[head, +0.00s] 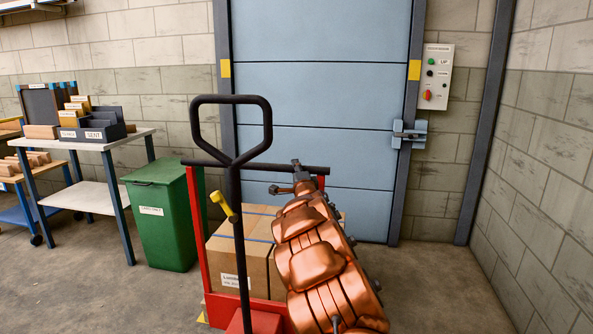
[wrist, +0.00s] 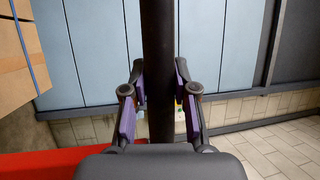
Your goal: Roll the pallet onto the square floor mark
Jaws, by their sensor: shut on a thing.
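A red pallet truck (head: 196,232) stands ahead with a black loop handle (head: 232,102), a yellow lever (head: 222,206) and a black crossbar (head: 225,163). A labelled cardboard carton (head: 232,262) with blue strapping rides on it. The pallet under the carton is mostly hidden by the truck and my copper arm. My gripper (head: 303,183) is at the right part of the crossbar. In the wrist view its purple-padded fingers (wrist: 159,98) sit on either side of a dark bar (wrist: 158,40), shut on it. I cannot make out the square floor mark.
A blue panelled door (head: 320,95) is close behind the load, with a control box (head: 433,77) to its right. A green bin (head: 160,215) and a white-topped table (head: 90,140) stand left. Bare floor (head: 440,285) lies right, up to the block wall.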

